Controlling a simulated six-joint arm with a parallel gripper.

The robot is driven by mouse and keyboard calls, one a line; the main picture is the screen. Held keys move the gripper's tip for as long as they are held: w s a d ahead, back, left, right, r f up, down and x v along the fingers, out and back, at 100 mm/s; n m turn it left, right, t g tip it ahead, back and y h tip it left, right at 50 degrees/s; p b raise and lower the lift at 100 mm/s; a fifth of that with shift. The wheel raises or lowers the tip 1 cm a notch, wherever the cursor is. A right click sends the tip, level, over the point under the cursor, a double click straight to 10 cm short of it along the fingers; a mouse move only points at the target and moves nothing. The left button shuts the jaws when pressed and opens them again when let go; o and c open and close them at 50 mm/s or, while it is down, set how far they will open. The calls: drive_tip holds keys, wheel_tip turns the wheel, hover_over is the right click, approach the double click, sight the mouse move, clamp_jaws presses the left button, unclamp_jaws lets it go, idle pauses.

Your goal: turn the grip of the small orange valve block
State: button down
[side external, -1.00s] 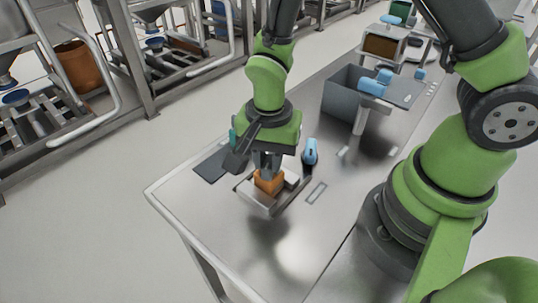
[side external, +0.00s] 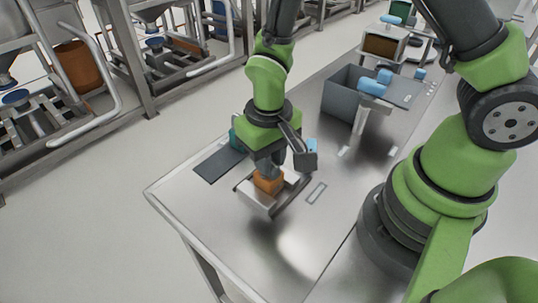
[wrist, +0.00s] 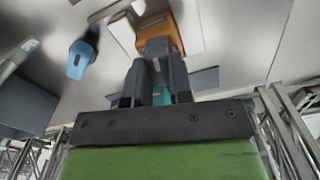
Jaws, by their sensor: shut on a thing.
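The small orange valve block (side external: 268,182) sits on a metal fixture plate (side external: 259,202) near the table's front left. It also shows at the top of the wrist view (wrist: 158,33). My gripper (side external: 267,170) points down onto the block from above. In the wrist view its two dark fingers (wrist: 157,62) are close together at the block, shut on its grip. The fingers hide most of the grip.
A dark flat pad (side external: 219,165) lies left of the fixture, with a teal object (side external: 236,139) behind it. A blue-topped object (wrist: 81,56) stands beside the fixture. A grey bin (side external: 345,92) stands farther back. The table front is clear.

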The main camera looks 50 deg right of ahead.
drive_tip(key=shift+n, duration=1.1)
drive_tip(key=c, duration=1)
unclamp_jaws()
drive_tip(key=shift+r, duration=0.1)
wheel_tip(320, 180, up, 10)
